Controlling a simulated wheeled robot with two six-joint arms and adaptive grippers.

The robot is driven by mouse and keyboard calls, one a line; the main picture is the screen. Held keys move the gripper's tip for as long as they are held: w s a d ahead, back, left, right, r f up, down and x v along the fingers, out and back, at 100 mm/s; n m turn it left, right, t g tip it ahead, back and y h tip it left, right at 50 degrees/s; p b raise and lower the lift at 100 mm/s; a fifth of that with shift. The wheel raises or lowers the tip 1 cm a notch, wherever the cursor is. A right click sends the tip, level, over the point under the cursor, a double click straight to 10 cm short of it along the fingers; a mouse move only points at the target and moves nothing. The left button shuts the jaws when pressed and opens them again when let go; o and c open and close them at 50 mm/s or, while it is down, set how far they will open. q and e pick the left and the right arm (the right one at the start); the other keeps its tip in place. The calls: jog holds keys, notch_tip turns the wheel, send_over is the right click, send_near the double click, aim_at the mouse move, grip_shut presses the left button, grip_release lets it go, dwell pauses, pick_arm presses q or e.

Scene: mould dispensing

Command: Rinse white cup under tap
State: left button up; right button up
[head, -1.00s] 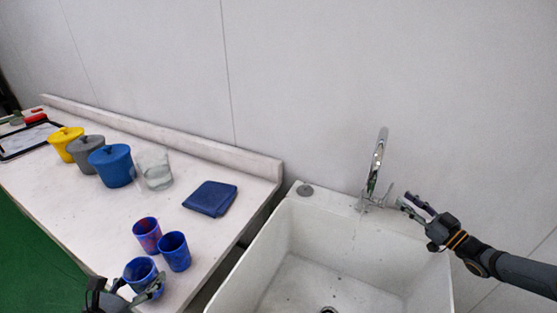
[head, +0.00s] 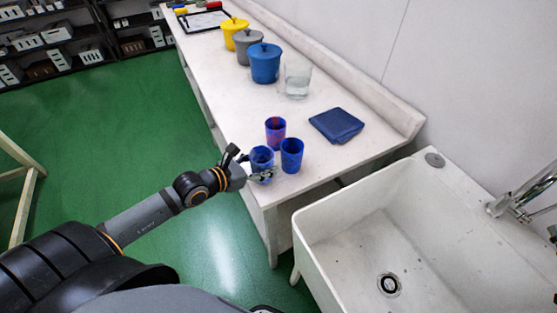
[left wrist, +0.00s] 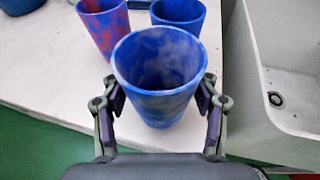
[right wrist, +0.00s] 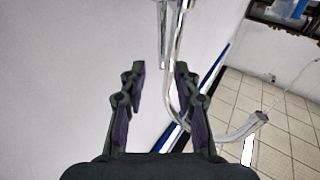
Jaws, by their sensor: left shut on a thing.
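Three marbled cups stand near the front end of the counter; none looks plain white. The front one, a blue cup with whitish-grey mottling (head: 262,157), also shows in the left wrist view (left wrist: 160,75), upright. My left gripper (left wrist: 158,92) is shut on its sides, with one finger on each side. A red-and-blue cup (head: 275,132) and another blue cup (head: 291,155) stand close behind it. The chrome tap (head: 520,195) is at the right of the head view; no water shows. My right gripper (right wrist: 158,85) is open, with the tap's pipes (right wrist: 172,60) in front of it.
The white sink (head: 350,225) with its drain (head: 389,284) is right of the counter (head: 225,100), and its basin is empty.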

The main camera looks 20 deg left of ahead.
dwell(0.4)
dwell(0.3)
jog(key=shift+r, duration=0.15)
jog(key=shift+r+p, duration=0.2)
jog(key=shift+p, duration=0.15)
dwell(0.4)
dwell(0.3)
jog(key=shift+r+p, duration=0.3)
dwell(0.5)
